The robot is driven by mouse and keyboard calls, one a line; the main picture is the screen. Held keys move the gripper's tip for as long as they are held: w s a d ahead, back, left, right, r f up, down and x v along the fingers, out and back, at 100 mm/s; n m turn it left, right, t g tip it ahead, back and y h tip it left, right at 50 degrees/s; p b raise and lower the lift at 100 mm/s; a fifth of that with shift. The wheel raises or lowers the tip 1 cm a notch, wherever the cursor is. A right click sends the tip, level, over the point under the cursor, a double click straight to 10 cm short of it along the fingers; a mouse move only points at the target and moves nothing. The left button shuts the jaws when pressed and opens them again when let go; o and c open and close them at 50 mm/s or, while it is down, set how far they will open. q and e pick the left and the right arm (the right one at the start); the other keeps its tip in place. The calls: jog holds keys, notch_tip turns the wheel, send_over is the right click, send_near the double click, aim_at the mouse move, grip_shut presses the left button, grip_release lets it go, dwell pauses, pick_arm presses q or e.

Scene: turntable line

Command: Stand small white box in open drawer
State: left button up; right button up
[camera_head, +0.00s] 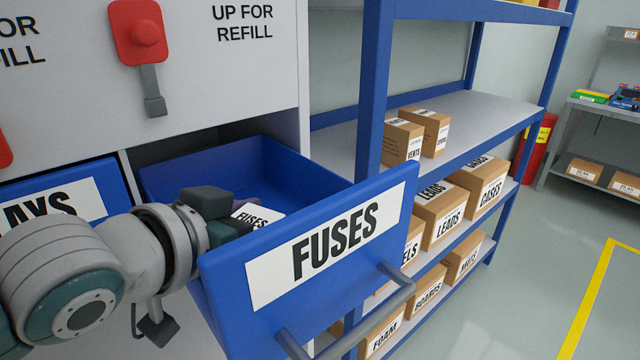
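The open blue drawer (275,162), labelled FUSES on its front, is pulled out of the grey cabinet. A small white box (257,213) with FUSES lettering shows inside it, partly hidden by my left gripper and the drawer front. My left gripper (232,226) reaches into the drawer from the left, right beside the box. Its fingertips are hidden, so I cannot see whether it grips the box. The box's base is hidden too. My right gripper is not in view.
A second blue drawer (112,178) is at the left. A red lever (140,32) is on the cabinet face above. A blue-framed shelf (480,108) with several cardboard boxes stands close on the right. Open floor (560,260) lies farther right, with a yellow line.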

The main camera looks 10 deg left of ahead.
pick_arm(q)
jog(key=shift+r, duration=0.25)
jog(key=shift+r+p, duration=0.5)
jog(key=shift+r, duration=0.1)
jog(key=v, duration=1.1)
jog(key=shift+s+p, duration=0.35)
jog(key=shift+s, duration=0.1)
